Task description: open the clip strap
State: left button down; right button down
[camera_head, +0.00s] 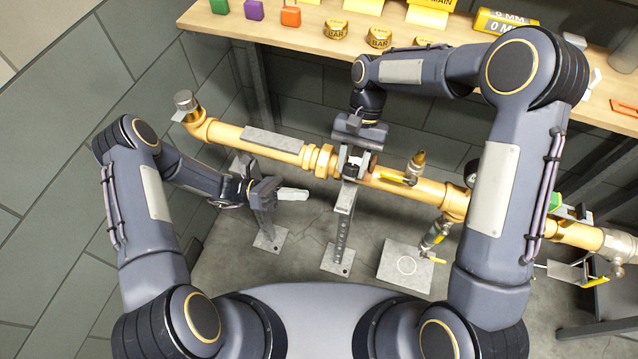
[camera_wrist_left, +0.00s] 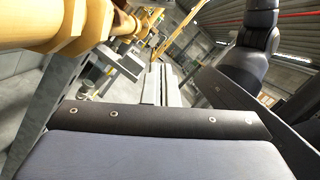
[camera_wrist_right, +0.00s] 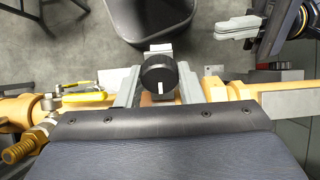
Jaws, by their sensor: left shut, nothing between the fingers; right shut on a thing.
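A brass gas pipe (camera_head: 285,144) runs across the scene on upright perforated stands (camera_head: 340,232). My right gripper (camera_head: 356,168) points down over the pipe above the middle stand. Its fingers (camera_wrist_right: 158,82) are shut on a black round knob (camera_wrist_right: 158,72) with a white mark, which seems to sit on the clip there. The strap itself is mostly hidden by the gripper, so I cannot tell its position. My left gripper (camera_head: 290,194) is shut and empty, in front of the pipe and left of the middle stand. It also shows in the right wrist view (camera_wrist_right: 238,28).
A wooden bench (camera_head: 300,38) with coloured blocks and yellow labelled items stands behind the pipe. Yellow-handled valves (camera_head: 395,178) sit right of the clip. The floor around the stands is mostly clear.

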jog(key=shift+w, duration=0.15)
jog(key=shift+f, duration=0.1)
pick_arm(q)
jog(key=shift+w+d+r, duration=0.1)
jog(key=shift+d+r, duration=0.75)
jog(key=shift+d, duration=0.8)
jog(key=shift+w+d+r, duration=0.1)
jog(key=shift+d+r, duration=0.75)
jog(key=shift+d, duration=0.75)
jog(key=shift+w+d+r, duration=0.1)
jog(key=shift+d+r, duration=0.75)
jog(key=shift+d, duration=0.8)
